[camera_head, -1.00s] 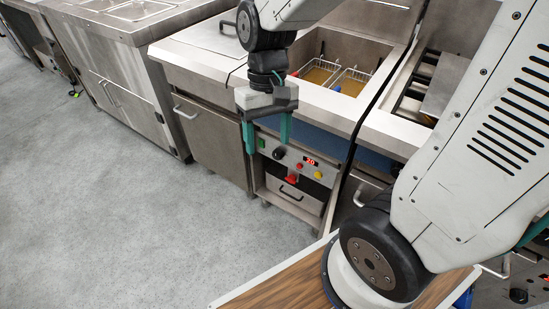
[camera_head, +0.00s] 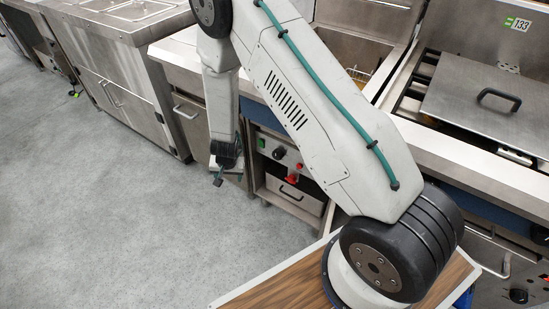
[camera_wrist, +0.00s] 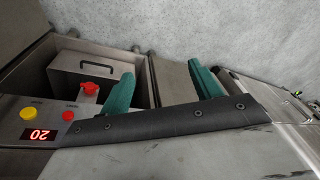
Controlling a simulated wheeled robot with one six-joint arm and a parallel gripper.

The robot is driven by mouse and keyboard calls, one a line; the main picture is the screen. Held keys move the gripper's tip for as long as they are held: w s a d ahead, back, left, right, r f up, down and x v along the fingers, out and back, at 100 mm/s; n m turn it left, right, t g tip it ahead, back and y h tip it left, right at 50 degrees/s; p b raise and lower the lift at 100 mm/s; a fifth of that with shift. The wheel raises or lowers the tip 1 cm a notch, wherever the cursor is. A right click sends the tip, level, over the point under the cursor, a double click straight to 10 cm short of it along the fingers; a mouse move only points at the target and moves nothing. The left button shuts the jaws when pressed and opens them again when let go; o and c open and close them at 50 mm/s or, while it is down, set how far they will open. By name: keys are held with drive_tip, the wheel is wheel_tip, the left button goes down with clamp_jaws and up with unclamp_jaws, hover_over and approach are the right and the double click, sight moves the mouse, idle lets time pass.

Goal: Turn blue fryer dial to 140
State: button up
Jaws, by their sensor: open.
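The fryer has a blue band (camera_head: 262,117) above its control panel (camera_head: 268,139). A black dial (camera_head: 278,153) sits on that panel, beside a green button (camera_head: 261,143). A red handle (camera_head: 297,178) juts out below. My arm covers the panel's right part in the head view. The wrist view shows the red display (camera_wrist: 38,134) reading 20, a yellow button (camera_wrist: 28,113), a red button (camera_wrist: 68,115) and the red handle (camera_wrist: 89,89); the dial is not visible there. My gripper (camera_head: 228,178) is open and empty, left of the panel; its teal fingers show in the wrist view (camera_wrist: 160,70).
A drawer-like box (camera_head: 294,195) sits in the recess under the panel. A cabinet door with a handle (camera_head: 186,112) stands left of the fryer. At right is another unit with a lid (camera_head: 490,105). Open grey floor (camera_head: 120,210) lies in front.

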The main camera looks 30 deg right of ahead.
drive_tip(key=d+f+m+t+h, duration=0.1)
drive_tip(key=d+f+h, duration=0.25)
drive_tip(key=f, duration=0.45)
drive_tip(key=m+t+h, duration=0.2)
drive_tip(key=m+h, duration=0.2)
drive_tip(key=h, duration=0.5)
approach(276, 156)
drive_tip(key=d, duration=0.1)
drive_tip(key=x, duration=0.8)
drive_tip(key=shift+w+f, duration=0.2)
drive_tip(key=shift+f, duration=0.15)
drive_tip(key=shift+c, duration=0.2)
drive_tip(key=c, duration=0.9)
